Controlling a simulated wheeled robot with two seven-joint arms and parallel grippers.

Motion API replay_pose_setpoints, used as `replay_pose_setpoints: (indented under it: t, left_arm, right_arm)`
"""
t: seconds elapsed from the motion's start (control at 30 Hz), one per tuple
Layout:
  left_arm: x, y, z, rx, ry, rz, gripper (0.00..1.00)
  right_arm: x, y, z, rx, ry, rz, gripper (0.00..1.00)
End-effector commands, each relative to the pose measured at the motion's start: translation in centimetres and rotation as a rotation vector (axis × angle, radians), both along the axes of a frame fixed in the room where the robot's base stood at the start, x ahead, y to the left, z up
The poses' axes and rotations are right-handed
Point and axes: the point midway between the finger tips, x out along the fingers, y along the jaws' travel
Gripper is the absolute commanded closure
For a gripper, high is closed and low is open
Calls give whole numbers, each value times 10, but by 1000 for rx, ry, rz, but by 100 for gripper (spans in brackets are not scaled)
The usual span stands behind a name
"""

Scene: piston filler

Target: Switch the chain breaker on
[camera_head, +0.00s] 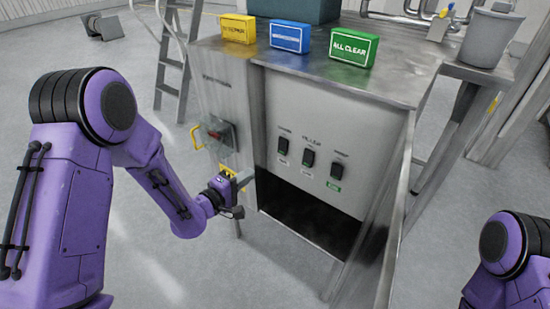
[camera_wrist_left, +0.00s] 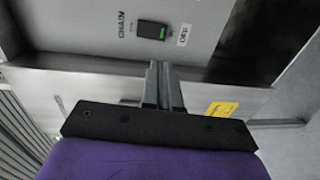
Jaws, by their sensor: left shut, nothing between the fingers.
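The chain breaker (camera_head: 284,145) is the leftmost of three black switches on the grey panel. In the left wrist view it is a black rocker (camera_wrist_left: 152,30) with a green patch at one end, beside the word CHAIN and a small white tag. I cannot tell its on or off state for certain. My left gripper (camera_head: 244,177) is shut and empty, in front of and lower left of the breaker in the head view. In the left wrist view its fingertips (camera_wrist_left: 159,64) point toward the panel just below the breaker, apparently apart from it. My right gripper is out of view.
Two other switches (camera_head: 308,158) (camera_head: 337,171) sit to the right. A yellow-handled disconnect (camera_head: 215,135) is on the cabinet's left face. Yellow (camera_head: 238,29), blue (camera_head: 290,37) and green (camera_head: 353,48) blocks stand on top. A dark opening (camera_head: 305,222) lies below the panel.

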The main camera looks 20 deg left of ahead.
Motion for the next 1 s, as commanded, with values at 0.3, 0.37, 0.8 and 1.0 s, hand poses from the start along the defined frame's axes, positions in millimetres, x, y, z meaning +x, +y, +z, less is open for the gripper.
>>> replay_pose_setpoints:
  t: [0.3, 0.37, 0.8, 1.0]
  left_arm:
    - [4, -2, -2, 3, 4, -1, 100]
    - [10, -4, -2, 5, 3, -2, 100]
    - [96, -36, -14, 5, 5, -1, 100]
    - [123, -46, -18, 4, 5, 0, 100]
  right_arm:
    - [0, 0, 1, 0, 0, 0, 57]
    - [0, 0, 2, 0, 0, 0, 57]
    - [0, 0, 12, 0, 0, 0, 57]
    - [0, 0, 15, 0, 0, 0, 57]
